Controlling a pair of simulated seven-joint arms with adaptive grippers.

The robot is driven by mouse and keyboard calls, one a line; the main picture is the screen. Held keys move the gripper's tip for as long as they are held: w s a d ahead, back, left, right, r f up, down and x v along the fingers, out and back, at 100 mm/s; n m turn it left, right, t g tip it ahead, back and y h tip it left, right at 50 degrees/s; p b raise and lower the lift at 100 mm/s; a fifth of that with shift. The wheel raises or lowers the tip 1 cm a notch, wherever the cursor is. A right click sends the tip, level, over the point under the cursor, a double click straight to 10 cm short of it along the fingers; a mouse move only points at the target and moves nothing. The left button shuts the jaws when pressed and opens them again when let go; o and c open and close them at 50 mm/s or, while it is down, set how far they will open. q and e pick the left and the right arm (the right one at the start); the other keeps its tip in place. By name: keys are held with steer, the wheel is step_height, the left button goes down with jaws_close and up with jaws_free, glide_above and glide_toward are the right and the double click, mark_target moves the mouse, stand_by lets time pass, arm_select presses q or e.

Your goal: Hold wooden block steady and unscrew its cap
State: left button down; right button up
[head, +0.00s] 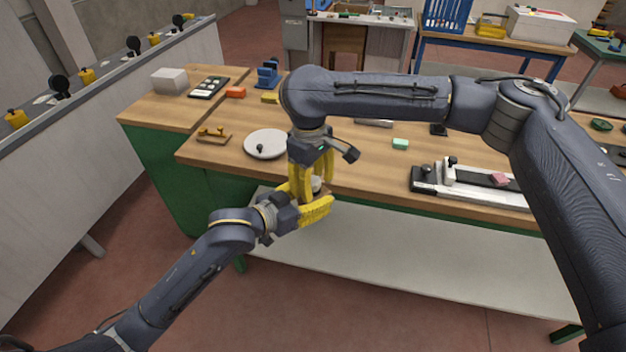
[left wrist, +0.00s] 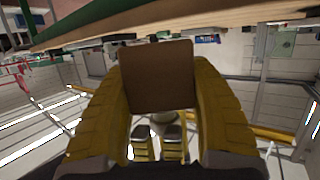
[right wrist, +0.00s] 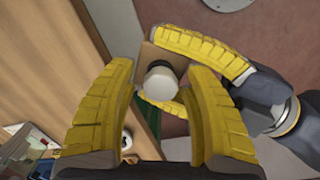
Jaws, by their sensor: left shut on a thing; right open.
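The wooden block (left wrist: 158,75) is a plain brown square between the yellow fingers of my left gripper (left wrist: 158,85), which is shut on it. In the head view my left gripper (head: 308,202) holds it just off the workbench's front edge. The white round cap (right wrist: 160,84) sits on the block, with a dark ring beneath it; the block's brown face (right wrist: 150,58) shows around it. My right gripper (right wrist: 160,105) is open, its fingers pointing at the cap from above, on either side of it in the picture. I cannot tell whether they touch the cap.
The wooden workbench (head: 350,170) lies behind the grippers. A white round plate (head: 266,144) with a dark knob, a wooden piece with knobs (head: 213,136), a green block (head: 400,144) and a long grey fixture (head: 475,187) stand on it. A pale shelf (head: 390,225) lies below.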

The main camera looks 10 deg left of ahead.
steer(key=shift+c, duration=0.3)
jaws_close()
steer(key=n, duration=0.9)
steer(key=shift+n, duration=0.4)
steer(key=n, duration=0.4)
steer(key=shift+r+n, duration=0.1)
steer(key=shift+n, duration=0.2)
steer(key=n, duration=0.4)
